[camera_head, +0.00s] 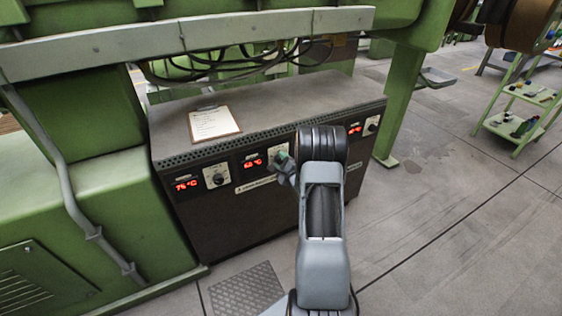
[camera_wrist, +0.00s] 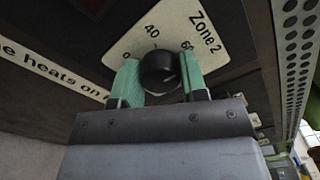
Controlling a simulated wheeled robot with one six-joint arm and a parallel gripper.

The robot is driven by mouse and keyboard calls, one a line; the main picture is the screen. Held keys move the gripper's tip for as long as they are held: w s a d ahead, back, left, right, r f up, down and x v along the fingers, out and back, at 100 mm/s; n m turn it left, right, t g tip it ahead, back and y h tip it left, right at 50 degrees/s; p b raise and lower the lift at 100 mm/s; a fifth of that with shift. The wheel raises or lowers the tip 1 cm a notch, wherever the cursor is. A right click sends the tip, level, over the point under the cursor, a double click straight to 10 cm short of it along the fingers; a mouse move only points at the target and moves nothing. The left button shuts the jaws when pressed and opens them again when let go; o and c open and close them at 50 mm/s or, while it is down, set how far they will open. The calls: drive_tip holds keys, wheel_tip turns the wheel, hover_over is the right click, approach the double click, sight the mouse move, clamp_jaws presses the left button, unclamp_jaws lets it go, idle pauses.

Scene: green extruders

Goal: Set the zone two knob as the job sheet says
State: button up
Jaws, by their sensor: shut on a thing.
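The zone two knob (camera_wrist: 160,70) is round and black, on a pale plate (camera_wrist: 180,20) marked "Zone 2" with 0, 40 and 60 legible, in the wrist view. My gripper (camera_wrist: 158,80) has its green-tipped fingers on either side of the knob, shut on it. In the head view my gripper (camera_head: 283,164) reaches the middle of the control cabinet's front, and the arm hides part of that panel. The job sheet (camera_head: 213,122) lies on a clipboard on top of the cabinet; its text is too small to read.
The dark cabinet (camera_head: 225,225) has another knob (camera_head: 216,176) with a red display at left and one (camera_head: 372,124) at right. A grey rail (camera_head: 190,44) and cables cross above it. A green trolley (camera_head: 520,105) stands at the back right.

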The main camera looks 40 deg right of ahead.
drive_tip(key=o, duration=0.9)
drive_tip(key=shift+s, duration=0.1)
drive_tip(key=s, duration=0.4)
drive_tip(key=s+a+p, duration=0.1)
drive_tip(key=s, duration=0.4)
drive_tip(key=s+a+p, duration=0.1)
drive_tip(key=s, duration=0.3)
drive_tip(key=shift+s, duration=0.25)
